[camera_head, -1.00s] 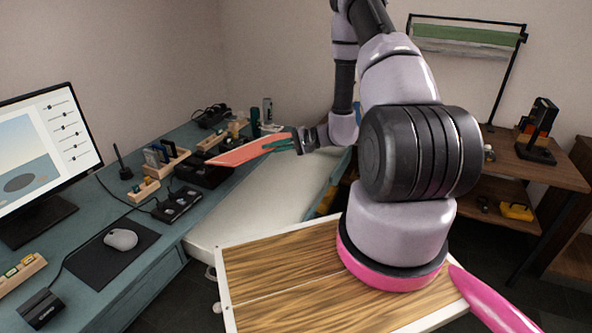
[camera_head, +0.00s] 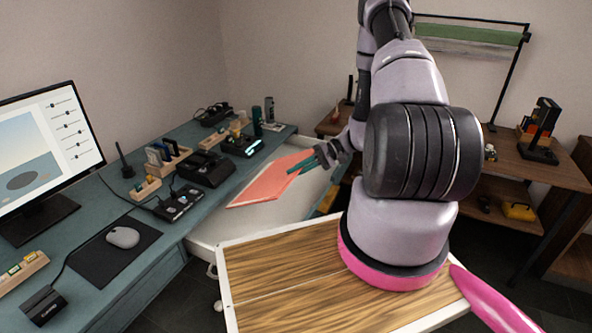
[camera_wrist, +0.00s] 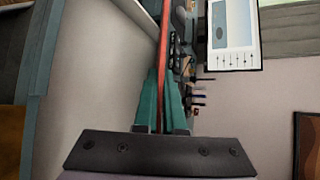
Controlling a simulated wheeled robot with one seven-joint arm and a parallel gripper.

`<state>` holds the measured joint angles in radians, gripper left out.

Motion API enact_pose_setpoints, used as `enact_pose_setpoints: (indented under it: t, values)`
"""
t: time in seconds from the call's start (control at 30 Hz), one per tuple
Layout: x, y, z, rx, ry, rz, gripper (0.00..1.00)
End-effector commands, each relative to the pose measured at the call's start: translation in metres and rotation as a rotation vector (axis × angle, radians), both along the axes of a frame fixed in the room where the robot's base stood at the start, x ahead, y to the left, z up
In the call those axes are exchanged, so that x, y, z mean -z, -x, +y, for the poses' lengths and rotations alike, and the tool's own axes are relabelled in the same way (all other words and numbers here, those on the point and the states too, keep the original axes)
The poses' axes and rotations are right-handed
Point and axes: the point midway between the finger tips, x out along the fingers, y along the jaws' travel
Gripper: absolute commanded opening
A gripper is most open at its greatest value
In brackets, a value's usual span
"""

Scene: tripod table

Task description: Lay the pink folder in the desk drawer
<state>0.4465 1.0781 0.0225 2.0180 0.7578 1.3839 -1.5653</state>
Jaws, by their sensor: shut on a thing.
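The pink folder (camera_head: 268,183) is a flat salmon-pink sheet. In the head view it is tilted, over the open white desk drawer (camera_head: 221,228). My gripper (camera_head: 305,165) has teal fingers shut on the folder's right edge. In the wrist view the folder (camera_wrist: 163,50) shows edge-on as a thin red strip between the teal fingers (camera_wrist: 161,95). The drawer's pale interior (camera_wrist: 85,75) lies to the left of the folder there. Whether the folder's lower edge touches the drawer floor I cannot tell.
The blue desk (camera_head: 150,248) left of the drawer holds a monitor (camera_head: 45,150), a mouse (camera_head: 123,237) and several black devices (camera_head: 205,168). A wood-topped surface (camera_head: 280,270) is in front of the drawer. A brown shelf (camera_head: 530,165) stands at the right.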

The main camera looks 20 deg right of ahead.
Motion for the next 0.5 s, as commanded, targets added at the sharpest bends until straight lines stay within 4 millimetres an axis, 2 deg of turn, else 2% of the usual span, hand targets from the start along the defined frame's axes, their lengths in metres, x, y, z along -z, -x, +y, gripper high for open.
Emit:
enact_pose_setpoints:
  t: [0.5]
  values:
    - [0.052, -0.004, 0.005, 0.001, -0.002, 0.001, 0.00]
